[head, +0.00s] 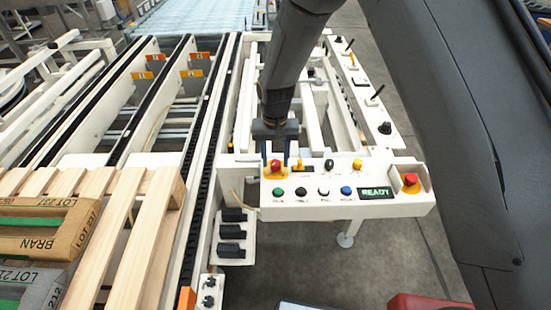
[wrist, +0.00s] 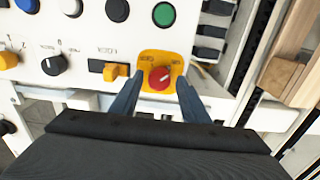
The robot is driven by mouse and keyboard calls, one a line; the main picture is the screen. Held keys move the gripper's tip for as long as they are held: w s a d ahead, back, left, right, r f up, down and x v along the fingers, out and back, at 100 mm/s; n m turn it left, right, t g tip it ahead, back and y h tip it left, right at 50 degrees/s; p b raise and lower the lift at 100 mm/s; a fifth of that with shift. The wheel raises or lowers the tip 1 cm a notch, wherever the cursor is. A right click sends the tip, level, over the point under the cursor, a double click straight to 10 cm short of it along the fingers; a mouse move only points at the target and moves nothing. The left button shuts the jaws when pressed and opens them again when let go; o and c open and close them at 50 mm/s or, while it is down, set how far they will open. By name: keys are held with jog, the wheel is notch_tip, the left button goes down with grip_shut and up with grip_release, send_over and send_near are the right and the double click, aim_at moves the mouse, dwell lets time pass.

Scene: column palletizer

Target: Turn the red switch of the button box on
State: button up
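The button box (head: 330,211) is a white panel with a green READY display. The red switch (wrist: 159,78) is a round knob on a yellow plate at the box's far left corner in the head view; there it shows as a small red knob (head: 276,163). My gripper (head: 276,159) points down at it. In the wrist view my gripper (wrist: 159,77) is open, with one dark finger on each side of the red knob. I see gaps beside the knob, but cannot tell the fingers' depth. The knob's exact setting is too small to read.
An orange switch (wrist: 116,71) sits close beside one finger, and a black knob (wrist: 53,65) is farther along. Green (wrist: 164,14), black, white and blue buttons line the panel. A red emergency stop (head: 411,180) is at the right end. A conveyor and wooden pallet (head: 146,230) lie left.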

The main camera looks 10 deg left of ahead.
aim_at(276, 163)
dwell(0.3)
jog(key=shift+r+b, duration=1)
jog(key=shift+r, duration=2.9)
jog(key=shift+d, duration=0.1)
jog(key=s+d+r+m, duration=0.1)
jog(key=s+d+r, duration=0.15)
jog(key=d, duration=0.65)
jog(key=s+d+r, duration=0.2)
jog(key=s+d, duration=0.2)
jog(key=d, duration=0.5)
jog(key=s+d+r+m, duration=0.1)
jog(key=s+d+r, duration=0.2)
jog(key=d, duration=0.6)
jog(key=s+d+t, duration=0.1)
jog(key=s+d, duration=0.4)
jog(key=s, duration=0.1)
jog(key=shift+s+d+r+m, duration=0.15)
jog(key=shift+s+d+m, duration=0.15)
jog(key=shift+s+d, duration=0.1)
jog(key=shift+a, duration=0.1)
